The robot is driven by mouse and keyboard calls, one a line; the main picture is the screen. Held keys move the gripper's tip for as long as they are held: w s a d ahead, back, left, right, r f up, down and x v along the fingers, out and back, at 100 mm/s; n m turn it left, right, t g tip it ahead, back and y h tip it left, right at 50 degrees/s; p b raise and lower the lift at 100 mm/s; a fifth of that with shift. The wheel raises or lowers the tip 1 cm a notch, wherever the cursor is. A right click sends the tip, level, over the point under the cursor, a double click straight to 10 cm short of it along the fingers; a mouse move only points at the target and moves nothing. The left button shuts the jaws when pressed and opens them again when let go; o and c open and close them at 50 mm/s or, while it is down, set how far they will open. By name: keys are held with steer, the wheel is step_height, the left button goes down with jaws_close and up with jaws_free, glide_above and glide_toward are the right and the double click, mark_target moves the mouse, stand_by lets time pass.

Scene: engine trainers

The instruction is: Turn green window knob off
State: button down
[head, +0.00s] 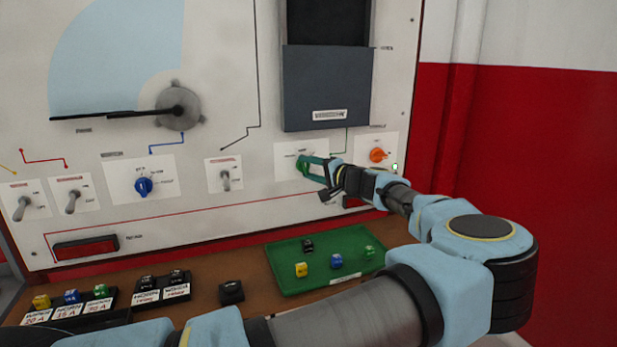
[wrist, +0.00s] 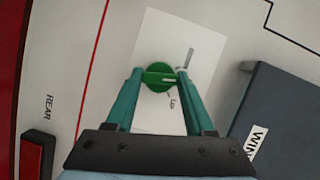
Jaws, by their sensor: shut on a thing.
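The green window knob (head: 302,165) is on a white plate on the upright panel, below the dark grey window piece. It also shows in the wrist view (wrist: 158,77), with a pale line across its raised grip. My gripper (head: 316,168) is at the knob, its teal fingers on either side of it. In the wrist view my gripper (wrist: 160,76) has its fingertips against the two sides of the knob's grip. The jaws are shut on it. Part of the plate's lettering is hidden in the head view by the fingers.
An orange knob (head: 378,155) is just right of my gripper, a toggle switch (head: 225,179) and a blue knob (head: 144,186) to the left. The grey window piece (head: 328,88) is above. A green tray (head: 290,278) with small coloured blocks lies on the shelf below.

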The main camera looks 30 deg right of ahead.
steer(key=shift+f+m+t+y+b, duration=0.15)
steer(key=shift+m+t+y+b, duration=0.2)
steer(key=shift+m+b, duration=0.5)
steer(key=shift+m, duration=0.35)
steer(key=shift+c, duration=1.3)
jaws_free()
steer(key=shift+s, duration=0.1)
steer(key=b+v, duration=0.2)
steer(key=v, duration=0.8)
steer(key=shift+s, duration=0.35)
